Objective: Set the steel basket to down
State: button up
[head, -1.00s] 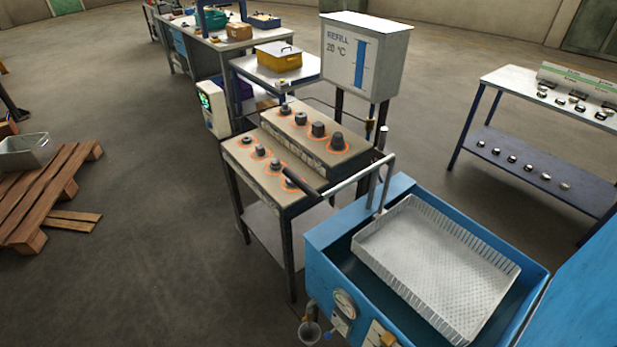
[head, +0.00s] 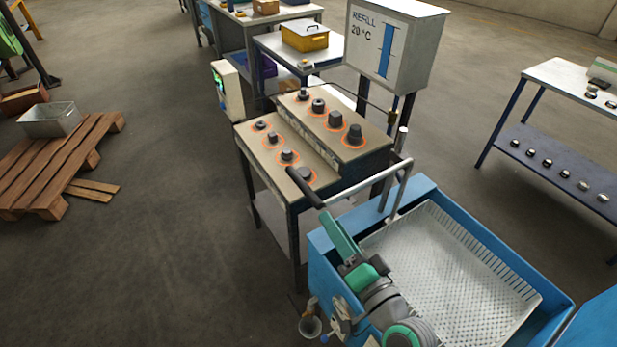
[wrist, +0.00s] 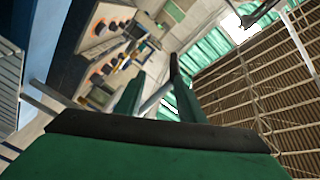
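The steel basket (head: 450,270) is a white-grey perforated tray inside the blue tank (head: 455,205), its floor showing and empty. No liquid is clearly visible over it. A grey lever (head: 362,184) with a black grip (head: 305,187) reaches left from the tank's back corner, beside the basket. My green gripper (head: 333,222) is over the tank's left edge, its fingertips close to the lever, just below the grip. In the wrist view its two fingers (wrist: 157,92) are apart, with a grey bar showing between them; contact cannot be told.
A stepped bench (head: 340,155) with several dark billets on orange-ringed spots stands behind the lever. A refill box (head: 400,45) rises behind it. A pallet (head: 60,165) with a grey bin (head: 50,120) lies left. A shelf (head: 560,150) stands right.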

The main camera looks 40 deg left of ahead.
aim_at(302, 182)
jog(key=r+g, duration=0.1)
jog(key=a+r+n+g, duration=0.1)
jog(key=shift+a+r+n+y, duration=0.2)
jog(key=shift+r+n+y, duration=0.1)
jog(key=shift+y, duration=0.1)
jog(key=x, duration=1.1)
jog(key=shift+w+d, duration=0.1)
jog(key=shift+a, duration=0.5)
jog(key=shift+d+r, duration=0.1)
grip_shut()
